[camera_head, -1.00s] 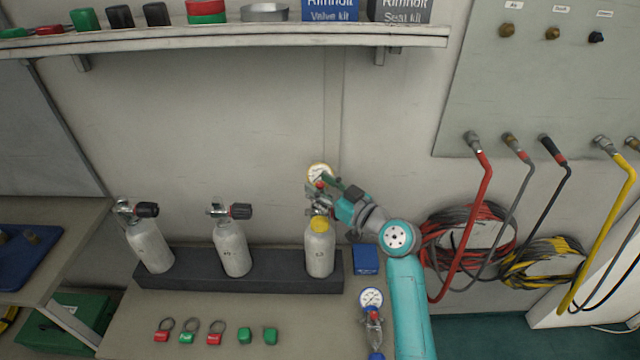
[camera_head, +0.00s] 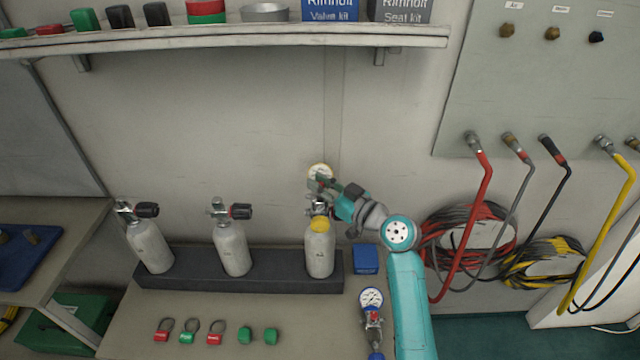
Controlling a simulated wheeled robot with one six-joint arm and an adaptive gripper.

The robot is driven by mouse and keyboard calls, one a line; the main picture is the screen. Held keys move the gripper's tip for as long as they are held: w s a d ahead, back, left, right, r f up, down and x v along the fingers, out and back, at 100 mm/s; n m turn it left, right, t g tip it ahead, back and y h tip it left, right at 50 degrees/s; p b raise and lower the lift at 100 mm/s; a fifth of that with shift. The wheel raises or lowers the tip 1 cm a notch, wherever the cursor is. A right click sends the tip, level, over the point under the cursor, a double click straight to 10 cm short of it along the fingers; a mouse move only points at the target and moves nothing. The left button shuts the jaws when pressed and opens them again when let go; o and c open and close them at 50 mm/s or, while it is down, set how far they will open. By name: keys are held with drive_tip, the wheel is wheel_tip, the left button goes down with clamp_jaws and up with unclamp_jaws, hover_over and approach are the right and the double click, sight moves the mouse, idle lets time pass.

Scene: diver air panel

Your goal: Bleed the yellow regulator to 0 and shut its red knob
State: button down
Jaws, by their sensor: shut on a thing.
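The regulator with the yellow collar (camera_head: 320,224) sits on the rightmost grey cylinder (camera_head: 320,254), which stands upright in the dark rack. Its round white gauge (camera_head: 319,171) shows above the valve; the needle is too small to read. My gripper (camera_head: 322,188) is at the top of this regulator, just below the gauge, and is shut on a part there. The gripper covers the red knob, so its position cannot be told. A second regulator with a blue-rimmed gauge (camera_head: 371,298) lies on the bench to the right, apart from my gripper.
Two more cylinders (camera_head: 150,247) (camera_head: 232,249) stand in the dark rack (camera_head: 190,275). A blue box (camera_head: 366,259) is right of the rack. Several red and green tags and caps (camera_head: 215,338) lie on the bench. Coiled hoses (camera_head: 470,235) hang at right; a shelf (camera_head: 200,42) runs above.

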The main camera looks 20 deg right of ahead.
drive_tip(key=n+g+y, duration=0.5)
drive_tip(key=y, duration=0.1)
drive_tip(key=shift+w+g, duration=0.1)
drive_tip(key=shift+g, duration=0.3)
drive_tip(key=shift+n+g+y, duration=0.7)
drive_tip(key=shift+n+g, duration=0.55)
drive_tip(key=shift+g, duration=0.4)
drive_tip(key=shift+n+g+y, duration=0.7)
drive_tip(key=shift+n+g, duration=0.55)
drive_tip(key=shift+g, duration=0.4)
drive_tip(key=c, duration=1)
unclamp_jaws()
drive_tip(key=shift+d, duration=0.1)
drive_tip(key=shift+s+d, duration=0.2)
drive_tip(key=shift+d, duration=1)
drive_tip(key=shift+s+d, duration=0.25)
drive_tip(key=shift+d, duration=0.95)
drive_tip(key=shift+s+d, duration=0.2)
drive_tip(key=shift+d, duration=1)
